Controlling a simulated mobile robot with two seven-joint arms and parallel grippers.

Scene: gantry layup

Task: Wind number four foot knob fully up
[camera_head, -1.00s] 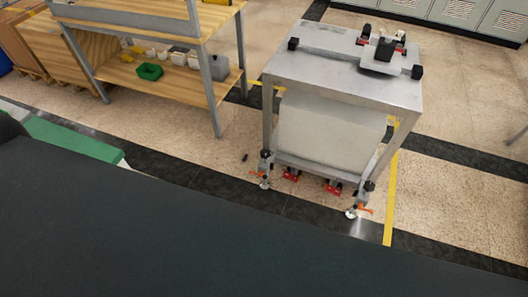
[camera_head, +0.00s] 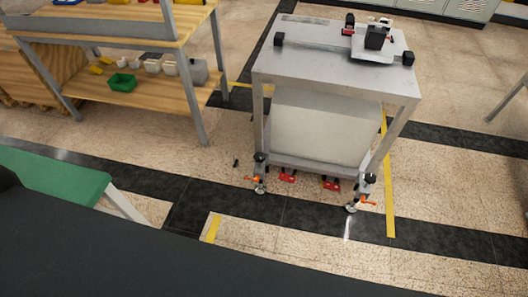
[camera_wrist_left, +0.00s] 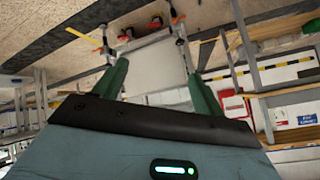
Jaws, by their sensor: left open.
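A grey metal cart (camera_head: 335,72) stands on the floor right of centre in the head view. Two near feet show: a left foot (camera_head: 259,175) and a right foot (camera_head: 362,195). Each has a black knob on top and an orange lever. No number is readable, so I cannot tell which foot is number four. The cart also shows in the left wrist view (camera_wrist_left: 158,62), with feet near the top edge. My left gripper (camera_wrist_left: 158,70) is open and empty, its green fingers spread towards the cart but apart from it. My right gripper is not in view.
Red pedals or casters (camera_head: 331,184) sit low between the near feet. A wooden shelf bench (camera_head: 150,95) with a green bin (camera_head: 122,82) stands left. A green-topped table (camera_head: 55,178) is at the left. Open floor with yellow tape (camera_head: 213,228) lies before the cart.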

